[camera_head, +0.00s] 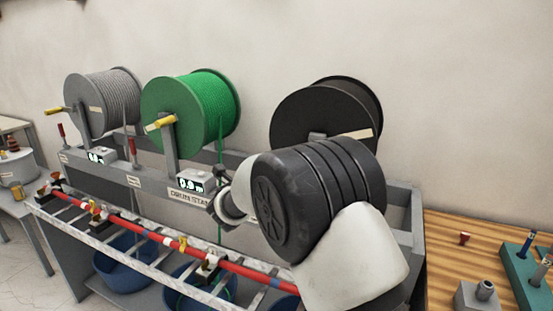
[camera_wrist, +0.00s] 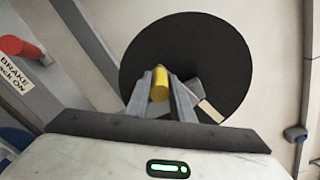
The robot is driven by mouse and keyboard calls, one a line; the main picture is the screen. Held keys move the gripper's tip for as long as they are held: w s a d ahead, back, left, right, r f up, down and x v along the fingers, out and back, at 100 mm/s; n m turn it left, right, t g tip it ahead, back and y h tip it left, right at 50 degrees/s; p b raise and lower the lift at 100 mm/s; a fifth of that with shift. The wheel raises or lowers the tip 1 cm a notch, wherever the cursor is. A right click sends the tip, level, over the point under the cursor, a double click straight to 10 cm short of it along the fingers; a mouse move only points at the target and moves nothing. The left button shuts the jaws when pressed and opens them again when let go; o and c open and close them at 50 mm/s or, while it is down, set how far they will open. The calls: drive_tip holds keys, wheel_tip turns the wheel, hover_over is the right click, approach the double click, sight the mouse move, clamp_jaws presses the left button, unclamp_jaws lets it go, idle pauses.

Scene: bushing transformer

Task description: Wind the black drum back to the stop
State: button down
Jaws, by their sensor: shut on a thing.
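The black drum (camera_head: 318,108) stands at the right end of the drum stand, partly hidden behind my arm. In the wrist view the black drum (camera_wrist: 190,60) shows as a large dark disc with a pale tag (camera_wrist: 211,111) at its lower right. Its yellow crank handle (camera_wrist: 159,84) is between my gripper's fingers. My gripper (camera_wrist: 160,90) is shut on that handle, in front of the drum's face. In the head view my arm hides the handle and the fingers. The stop cannot be made out.
A green drum (camera_head: 190,108) and a grey drum (camera_head: 100,100) stand to the left, each with a yellow crank. A red brake lever (camera_wrist: 12,46) with a "BRAKE" label is at the wrist view's left. A wooden bench (camera_head: 450,240) is at right.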

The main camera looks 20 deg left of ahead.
drive_tip(key=shift+f, duration=0.3)
drive_tip(key=c, duration=1.8)
unclamp_jaws()
drive_tip(key=shift+d, duration=0.1)
drive_tip(key=shift+o, duration=1.2)
drive_tip(key=shift+r, duration=0.15)
drive_tip(key=s+a+b, duration=0.1)
drive_tip(key=s+a, duration=0.1)
drive_tip(key=s, duration=1.5)
drive_tip(key=shift+s+a, duration=0.15)
drive_tip(key=shift+a, duration=0.1)
